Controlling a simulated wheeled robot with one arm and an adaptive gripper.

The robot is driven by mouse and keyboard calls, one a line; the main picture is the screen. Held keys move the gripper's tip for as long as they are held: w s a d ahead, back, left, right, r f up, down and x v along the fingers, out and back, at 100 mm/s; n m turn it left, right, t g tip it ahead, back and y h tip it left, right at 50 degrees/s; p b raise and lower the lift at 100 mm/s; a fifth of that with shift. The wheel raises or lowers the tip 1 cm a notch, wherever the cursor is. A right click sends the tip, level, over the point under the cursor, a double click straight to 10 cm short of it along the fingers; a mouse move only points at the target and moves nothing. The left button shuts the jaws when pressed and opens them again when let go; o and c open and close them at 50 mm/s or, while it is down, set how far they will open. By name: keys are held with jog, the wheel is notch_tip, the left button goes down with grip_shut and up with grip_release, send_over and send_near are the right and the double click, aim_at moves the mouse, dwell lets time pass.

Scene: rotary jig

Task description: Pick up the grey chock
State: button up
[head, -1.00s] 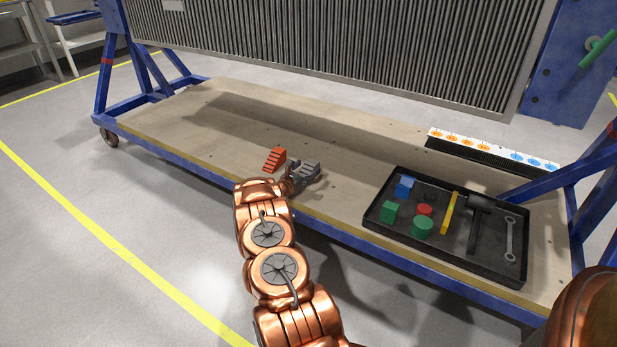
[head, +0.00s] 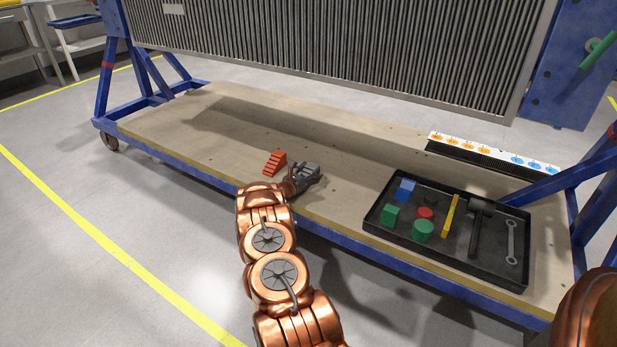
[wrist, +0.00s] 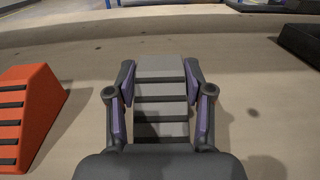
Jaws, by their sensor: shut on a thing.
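The grey chock (wrist: 161,95) is a stepped wedge with dark stripes, in the middle of the wrist view. My gripper (wrist: 161,88) has one finger on each side of it and is shut on it. In the head view the grey chock (head: 309,170) shows only in part, at the end of my arm on the wooden deck, with my gripper (head: 304,175) around it. I cannot tell whether the chock is clear of the deck.
An orange-red chock (head: 274,163) stands just left of my gripper; it also shows in the wrist view (wrist: 28,115). A black tray (head: 375,222) with blocks and tools lies to the right. A ribbed panel (head: 330,50) hangs above the deck (head: 190,130).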

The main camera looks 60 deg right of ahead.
jog(key=shift+c, duration=1.1)
jog(key=shift+r, duration=0.15)
